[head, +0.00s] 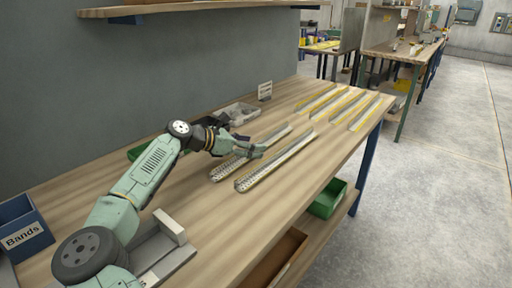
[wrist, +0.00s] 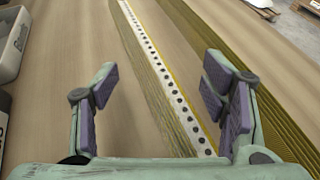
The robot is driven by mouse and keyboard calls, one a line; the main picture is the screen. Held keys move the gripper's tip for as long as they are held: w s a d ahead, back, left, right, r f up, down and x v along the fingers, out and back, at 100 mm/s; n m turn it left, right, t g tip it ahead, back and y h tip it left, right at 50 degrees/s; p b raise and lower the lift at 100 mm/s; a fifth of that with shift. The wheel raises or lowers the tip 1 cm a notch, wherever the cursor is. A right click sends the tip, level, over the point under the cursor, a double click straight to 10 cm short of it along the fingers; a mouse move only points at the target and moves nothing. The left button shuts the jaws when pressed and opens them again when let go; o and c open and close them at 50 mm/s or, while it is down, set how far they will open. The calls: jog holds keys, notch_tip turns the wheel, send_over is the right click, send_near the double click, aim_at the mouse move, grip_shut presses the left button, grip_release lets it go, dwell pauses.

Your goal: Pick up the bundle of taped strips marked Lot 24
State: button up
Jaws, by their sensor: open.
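Two long perforated strip bundles lie side by side on the wooden bench in the head view, the left one (head: 224,173) partly hidden by my gripper and the right one (head: 277,164) clear. My gripper (head: 256,150) hangs low over them. In the wrist view my gripper (wrist: 160,95) is open and empty, with purple-padded fingers spread either side of a bundle (wrist: 163,68) with a pale, dotted strip and yellow edge. Another bundle (wrist: 235,75) runs along the right, partly behind the right finger. No Lot 24 mark is legible on any bundle.
Several yellow-edged strips (head: 340,105) lie farther along the bench (head: 200,210). A grey tray (head: 240,112) and small sign (head: 265,91) stand by the wall. A blue Bands bin (head: 22,230) is at left; a green bin (head: 327,198) sits below the right edge.

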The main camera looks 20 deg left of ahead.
jog(key=shift+w+d+f, duration=0.3)
jog(key=shift+w+d, duration=0.05)
jog(key=shift+w, duration=0.1)
jog(key=shift+c, duration=0.2)
jog(key=shift+s, duration=0.15)
grip_shut()
